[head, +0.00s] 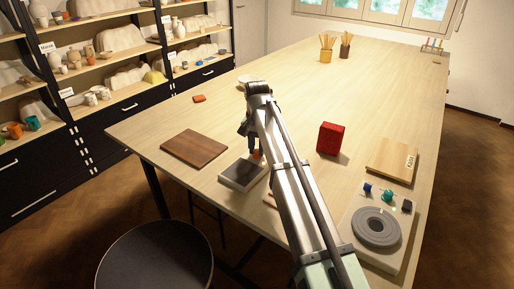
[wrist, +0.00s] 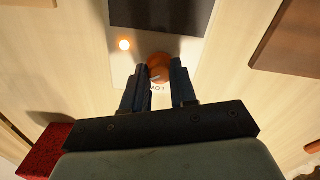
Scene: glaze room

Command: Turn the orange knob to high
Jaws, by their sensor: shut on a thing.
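The orange knob (wrist: 160,66) sits on a pale device (wrist: 121,67) with a dark top plate (wrist: 165,14). In the wrist view my gripper (wrist: 158,75) has a finger on each side of the knob and is shut on it. A white mark on the knob points toward the "LOW" label (wrist: 158,88), partly hidden by my fingers. A small light (wrist: 124,45) glows orange beside the knob. In the head view my gripper (head: 253,152) reaches down at the right end of the device (head: 240,186); a little orange (head: 257,154) shows there.
A brown board (head: 195,147) lies left of the device. A red block (head: 330,138) stands to the right. Further right are a wooden board (head: 391,160) and a second device (head: 350,238) with grey rings and blue and teal knobs. The far table is mostly clear.

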